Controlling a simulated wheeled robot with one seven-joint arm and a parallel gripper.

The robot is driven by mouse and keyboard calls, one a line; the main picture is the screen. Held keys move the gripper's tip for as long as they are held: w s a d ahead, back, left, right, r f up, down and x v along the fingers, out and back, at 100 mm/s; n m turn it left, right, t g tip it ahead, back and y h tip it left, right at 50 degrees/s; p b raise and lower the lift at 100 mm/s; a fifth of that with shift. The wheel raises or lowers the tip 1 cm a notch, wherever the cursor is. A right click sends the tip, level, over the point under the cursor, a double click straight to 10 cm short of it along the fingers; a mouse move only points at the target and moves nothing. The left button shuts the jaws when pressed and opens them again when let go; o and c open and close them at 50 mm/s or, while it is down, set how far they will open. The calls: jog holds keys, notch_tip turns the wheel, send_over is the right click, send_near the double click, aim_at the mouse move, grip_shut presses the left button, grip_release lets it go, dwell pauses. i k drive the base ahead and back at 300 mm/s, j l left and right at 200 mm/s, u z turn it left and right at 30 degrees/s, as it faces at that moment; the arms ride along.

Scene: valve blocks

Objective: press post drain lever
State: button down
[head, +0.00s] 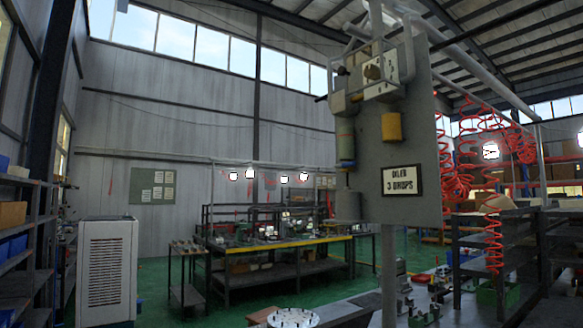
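A grey panel (425,130) hangs on a pale post (389,262) right of centre in the head view. Near its top is a light grey air unit with a dark knob (372,72) and a marked face. Below the unit are a yellow cylinder (391,127) and a greenish bowl (345,140). A grey cup (347,206) sits beneath the bowl at the panel's lower left. A small dark stub (321,98) sticks out left of the unit. I cannot tell which part is the drain lever. My gripper is not in view.
A round white plate with pegs (293,318) is at the bottom edge. Red coiled hoses (494,230) hang at right. A white cabinet (107,270) stands left.

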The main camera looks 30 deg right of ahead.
aim_at(352, 163)
jog(key=i+j, duration=0.15)
jog(key=i, duration=0.25)
jog(key=i+j, duration=0.15)
jog(key=i, duration=0.3)
jog(key=i+j, duration=0.15)
jog(key=i, duration=0.25)
jog(key=u, duration=0.05)
